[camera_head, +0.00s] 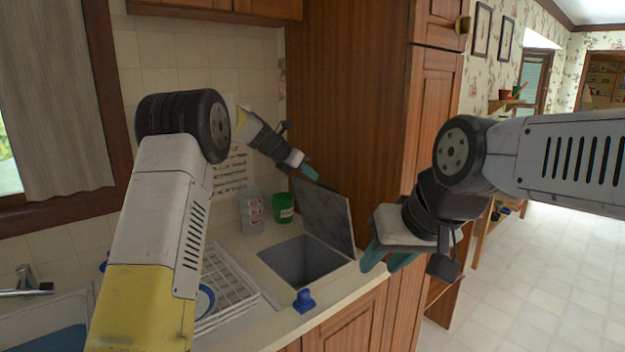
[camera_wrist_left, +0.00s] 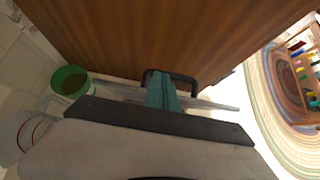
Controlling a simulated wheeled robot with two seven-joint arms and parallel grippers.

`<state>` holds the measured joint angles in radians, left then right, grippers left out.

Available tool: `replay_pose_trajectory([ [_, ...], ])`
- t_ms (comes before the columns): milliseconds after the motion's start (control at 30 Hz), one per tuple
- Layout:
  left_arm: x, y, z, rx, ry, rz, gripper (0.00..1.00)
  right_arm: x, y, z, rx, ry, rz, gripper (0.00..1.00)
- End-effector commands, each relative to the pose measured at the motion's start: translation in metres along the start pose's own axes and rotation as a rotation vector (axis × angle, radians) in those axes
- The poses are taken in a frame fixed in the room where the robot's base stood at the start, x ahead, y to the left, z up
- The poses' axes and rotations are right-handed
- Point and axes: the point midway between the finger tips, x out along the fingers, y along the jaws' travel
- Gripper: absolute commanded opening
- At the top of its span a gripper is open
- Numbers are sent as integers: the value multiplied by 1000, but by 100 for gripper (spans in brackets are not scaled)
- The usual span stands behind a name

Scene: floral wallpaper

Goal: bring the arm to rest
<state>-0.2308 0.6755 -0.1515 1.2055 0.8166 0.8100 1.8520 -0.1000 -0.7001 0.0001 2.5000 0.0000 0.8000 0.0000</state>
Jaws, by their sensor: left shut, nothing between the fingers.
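My left gripper (camera_head: 307,172) is at the end of the arm from the left, with its teal fingers shut and empty. It is above the counter, close to the top edge of a raised grey lid (camera_head: 325,215); I cannot tell whether they touch. The left wrist view shows its closed fingers (camera_wrist_left: 161,92) in front of brown wood. My right gripper (camera_head: 386,262) hangs by the counter's right front corner. Its two teal fingers are apart with nothing seen between them.
The lid stands tilted up behind a square opening (camera_head: 300,262) in the counter (camera_head: 255,243). A green cup (camera_head: 282,208), clear stacked containers (camera_head: 251,212), a white dish rack (camera_head: 225,290) and a small blue object (camera_head: 304,301) are nearby. A tall wooden cabinet (camera_head: 345,100) stands behind. The floor at right is clear.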

Motion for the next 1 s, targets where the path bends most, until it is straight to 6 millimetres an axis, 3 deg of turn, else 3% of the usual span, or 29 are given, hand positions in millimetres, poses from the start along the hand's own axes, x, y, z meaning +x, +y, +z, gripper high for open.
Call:
replay_pose_trajectory([
  [100, -21, 0, 0, 0, -2, 1, 0, 0, 0, 0, 0, 0, 0, 34],
  [333, -49, -3, 0, 34, 4, 4, 0, 0, 0, 0, 0, 0, 0, 34],
  [467, -88, -18, -6, 200, 30, 16, 0, 0, 0, 0, 0, 0, 0, 34],
  [600, -152, -52, -27, 522, 90, 25, 0, 0, 0, 0, 0, 0, 0, 34],
  [767, -217, -101, -64, 928, 175, 12, 0, 0, 0, 0, 0, 0, 0, 34],
  [1000, -292, -180, -143, 1550, 325, -59, 0, 0, 0, 0, 0, 0, 0, 34],
])
